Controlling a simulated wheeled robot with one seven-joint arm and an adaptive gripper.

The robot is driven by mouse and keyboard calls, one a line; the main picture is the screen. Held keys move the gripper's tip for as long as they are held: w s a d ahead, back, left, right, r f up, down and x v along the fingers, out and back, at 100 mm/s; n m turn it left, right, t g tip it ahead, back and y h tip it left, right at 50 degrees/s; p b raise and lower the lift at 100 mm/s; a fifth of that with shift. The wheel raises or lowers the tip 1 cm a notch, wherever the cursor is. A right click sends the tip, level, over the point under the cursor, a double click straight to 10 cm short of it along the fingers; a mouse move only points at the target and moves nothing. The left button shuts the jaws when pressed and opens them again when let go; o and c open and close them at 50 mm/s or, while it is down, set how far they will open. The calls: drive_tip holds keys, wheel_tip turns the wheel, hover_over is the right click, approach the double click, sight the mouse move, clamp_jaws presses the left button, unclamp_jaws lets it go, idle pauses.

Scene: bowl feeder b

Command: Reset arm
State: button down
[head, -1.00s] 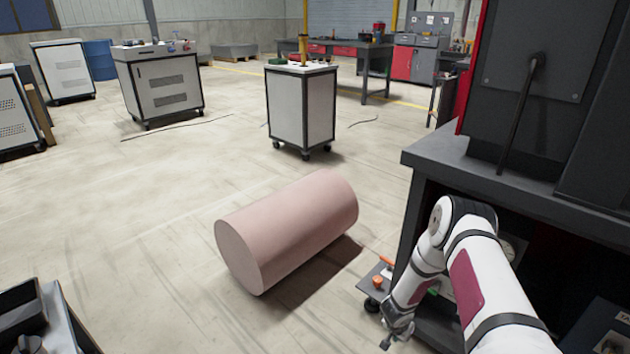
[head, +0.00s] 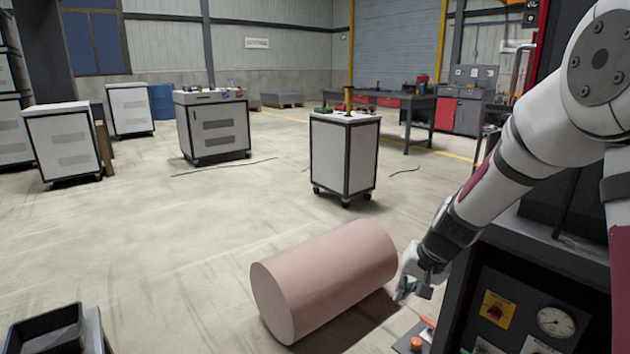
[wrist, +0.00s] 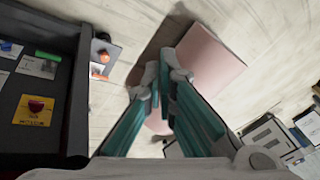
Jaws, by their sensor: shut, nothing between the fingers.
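My arm reaches in from the right in the head view, bent at the elbow and pointing down and left. My gripper (head: 418,287) hangs just right of a large pink cylinder (head: 325,275), in front of the dark machine. In the wrist view, my gripper (wrist: 163,82) shows its two teal-lined fingers meeting at the tips. It is shut and empty. The pink cylinder also shows in the wrist view (wrist: 208,60), beyond the fingers.
The dark machine with a gauge (head: 556,321) and a yellow-backed red knob (head: 497,308) stands close at right. A white cabinet (head: 345,157) stands behind the cylinder. A black bin (head: 45,335) is at lower left.

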drive_tip(key=s+a+r+n+g, duration=0.1)
drive_tip(key=s+a+r, duration=0.1)
drive_tip(key=s+r, duration=0.65)
drive_tip(key=s+a+r+n+g, duration=0.15)
drive_tip(key=s+r, duration=0.35)
drive_tip(key=s, duration=0.6)
drive_tip(key=s+d+r+n+g+h, duration=0.1)
drive_tip(key=s, duration=1)
drive_tip(key=s+d+r+h, duration=0.1)
drive_tip(key=s+d+r, duration=0.1)
drive_tip(key=s, duration=0.9)
wheel_tip(320, 180, up, 30)
drive_tip(key=t+p, duration=0.3)
drive_tip(key=p, duration=2.6)
drive_tip(key=shift+r+t+p, duration=0.15)
drive_tip(key=shift+t+p, duration=0.15)
drive_tip(key=shift+t, duration=0.05)
drive_tip(key=shift+d, duration=0.15)
